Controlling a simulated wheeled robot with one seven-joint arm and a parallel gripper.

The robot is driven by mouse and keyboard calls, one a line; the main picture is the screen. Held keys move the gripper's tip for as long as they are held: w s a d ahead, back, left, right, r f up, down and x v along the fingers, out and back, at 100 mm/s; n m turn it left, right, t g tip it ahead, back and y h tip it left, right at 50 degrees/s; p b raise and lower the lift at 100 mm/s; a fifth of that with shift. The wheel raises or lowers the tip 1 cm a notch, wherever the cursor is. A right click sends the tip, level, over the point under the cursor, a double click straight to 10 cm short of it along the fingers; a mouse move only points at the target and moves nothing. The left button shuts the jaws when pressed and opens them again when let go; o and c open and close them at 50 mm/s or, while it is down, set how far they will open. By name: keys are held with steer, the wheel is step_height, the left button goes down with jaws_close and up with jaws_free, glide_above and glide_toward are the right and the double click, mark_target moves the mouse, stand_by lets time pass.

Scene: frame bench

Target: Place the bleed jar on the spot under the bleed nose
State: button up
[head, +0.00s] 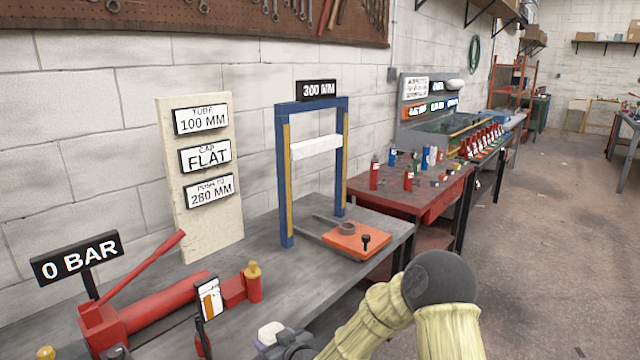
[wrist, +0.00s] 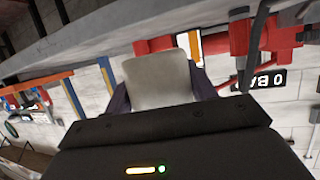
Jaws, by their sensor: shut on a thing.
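My gripper (wrist: 158,88) is shut on a pale grey-white jar (wrist: 158,82), with a dark finger on each side of it. In the head view the jar (head: 271,333) shows its pale top at the bottom edge, in my gripper (head: 280,347), in front of the red pump (head: 155,310). A red fitting with a brass top (head: 252,282) stands at the pump's right end; I cannot tell if it is the bleed nose. The jar is nearer the camera than this fitting and apart from it. No marked spot can be made out.
A small white and orange card (head: 208,298) stands before the pump. A "0 BAR" sign (head: 76,258) is at left. A blue press frame (head: 284,190) and an orange plate (head: 356,241) stand farther back on the grey bench (head: 270,268). Bare bench lies between pump and frame.

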steer(key=d+f+m+t+h, duration=0.1)
steer(key=d+f+m+h, duration=0.15)
steer(key=d+f, duration=0.5)
steer(key=s+d+f+m+t+h, duration=0.1)
steer(key=d+f+m+h, duration=0.2)
steer(key=d, duration=0.7)
steer(key=d+f+m+t+h, duration=0.1)
steer(key=d+f+m+h, duration=0.15)
steer(key=d+f, duration=0.55)
steer(key=s+r+p, duration=0.2)
steer(key=r+p, duration=0.8)
steer(key=r, duration=0.2)
steer(key=s+r+p, duration=0.2)
steer(key=r+p, duration=0.9)
steer(key=r, duration=0.1)
steer(key=shift+s+d+r+n+p, duration=0.3)
steer(key=shift+d, duration=0.15)
